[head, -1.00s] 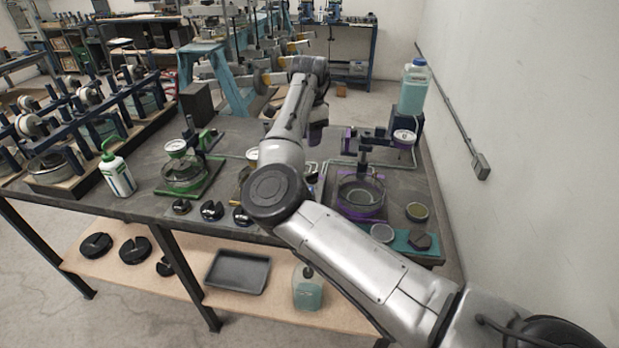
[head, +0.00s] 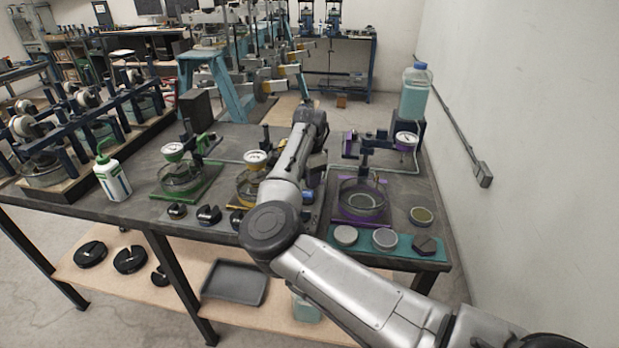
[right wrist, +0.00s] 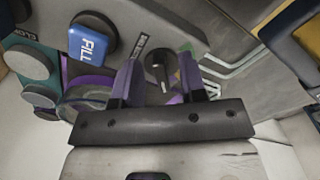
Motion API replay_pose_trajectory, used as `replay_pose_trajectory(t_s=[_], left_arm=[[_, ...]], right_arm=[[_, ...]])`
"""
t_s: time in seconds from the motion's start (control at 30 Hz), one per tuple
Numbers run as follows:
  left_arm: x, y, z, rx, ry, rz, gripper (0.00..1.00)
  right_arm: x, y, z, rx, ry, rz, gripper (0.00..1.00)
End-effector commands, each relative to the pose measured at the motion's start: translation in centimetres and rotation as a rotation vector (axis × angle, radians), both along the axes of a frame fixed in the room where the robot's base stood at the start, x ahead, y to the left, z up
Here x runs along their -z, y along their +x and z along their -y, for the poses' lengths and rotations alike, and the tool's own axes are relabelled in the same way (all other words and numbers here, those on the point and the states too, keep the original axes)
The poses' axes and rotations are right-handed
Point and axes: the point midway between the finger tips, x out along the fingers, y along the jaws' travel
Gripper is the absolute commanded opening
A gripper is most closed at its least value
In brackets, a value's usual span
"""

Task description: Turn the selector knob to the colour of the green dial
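The green dial (head: 173,150) has a white face and stands on a green-framed rig with a glass bowl, left of my right arm in the head view. The selector knob (right wrist: 158,66) is black with a pale mark, and shows in the right wrist view between my right gripper's fingers; contact cannot be told. A green patch (right wrist: 188,68) shows beside it, partly behind a finger. My right gripper (right wrist: 157,78) is open over the knob. In the head view my right arm hides the knob. My left gripper is not in view.
A blue block marked FILL (right wrist: 92,34) stands close to the knob. A yellow dial (head: 257,157) and a purple dial (head: 405,140) stand on either side of my arm. Round lidded dishes (head: 384,239) lie at the front right. A wall (head: 520,120) bounds the right.

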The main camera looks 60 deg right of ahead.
Motion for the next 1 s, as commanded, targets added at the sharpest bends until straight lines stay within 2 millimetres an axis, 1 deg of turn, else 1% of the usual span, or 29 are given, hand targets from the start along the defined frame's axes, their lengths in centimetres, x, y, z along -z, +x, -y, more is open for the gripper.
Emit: replay_pose_trajectory(t_s=[0.23,0.63,0.87,1.0], left_arm=[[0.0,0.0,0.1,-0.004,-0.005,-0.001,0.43],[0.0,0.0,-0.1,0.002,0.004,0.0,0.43],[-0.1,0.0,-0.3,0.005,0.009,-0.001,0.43],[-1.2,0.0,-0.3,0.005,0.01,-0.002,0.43]], right_arm=[[0.0,0.0,0.0,0.0,0.0,0.0,0.38],[0.0,0.0,0.0,0.0,0.0,0.0,0.0],[-0.1,0.0,0.0,-0.003,0.0,-0.001,0.0],[-0.4,-0.1,0.0,-0.028,0.0,-0.001,0.0]])
